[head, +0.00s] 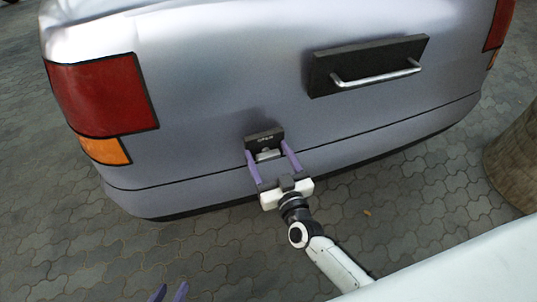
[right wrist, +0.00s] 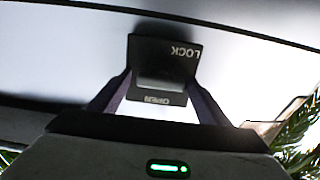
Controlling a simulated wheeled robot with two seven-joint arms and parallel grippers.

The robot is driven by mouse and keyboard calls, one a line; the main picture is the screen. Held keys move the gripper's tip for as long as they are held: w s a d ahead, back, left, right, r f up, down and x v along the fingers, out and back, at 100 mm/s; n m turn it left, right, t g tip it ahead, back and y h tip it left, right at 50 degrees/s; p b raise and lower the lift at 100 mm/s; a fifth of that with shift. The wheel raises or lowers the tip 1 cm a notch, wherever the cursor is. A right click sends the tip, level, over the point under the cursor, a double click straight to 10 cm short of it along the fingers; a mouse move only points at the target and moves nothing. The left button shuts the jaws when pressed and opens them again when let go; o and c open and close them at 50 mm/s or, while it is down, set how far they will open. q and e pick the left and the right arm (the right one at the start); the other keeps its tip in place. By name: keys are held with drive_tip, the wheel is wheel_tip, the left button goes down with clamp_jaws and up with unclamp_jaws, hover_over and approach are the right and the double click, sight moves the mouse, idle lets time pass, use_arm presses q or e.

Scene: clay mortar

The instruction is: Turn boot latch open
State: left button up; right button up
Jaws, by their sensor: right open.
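The boot latch is a dark plate (head: 264,137) with a grey knob (head: 268,155), low on the rear of the grey car. In the right wrist view the plate (right wrist: 165,48) reads LOCK and OPEN, upside down, with the knob (right wrist: 163,82) between the words. My right gripper (head: 267,149) is open, its purple fingers one on each side of the knob. Whether either finger touches it I cannot tell. Its fingers (right wrist: 163,92) also flank the knob in the right wrist view. My left gripper (head: 170,291) shows only two parted purple fingertips at the bottom edge, empty.
A dark panel with a metal bar handle (head: 375,75) is higher on the boot, to the right. Red tail lights (head: 103,95) sit at the car's corners. A round brown object (head: 515,155) stands at the right edge. Paving (head: 70,240) lies open at lower left.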

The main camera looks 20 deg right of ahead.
drive_tip(key=shift+c, duration=0.4)
drive_tip(key=c, duration=1)
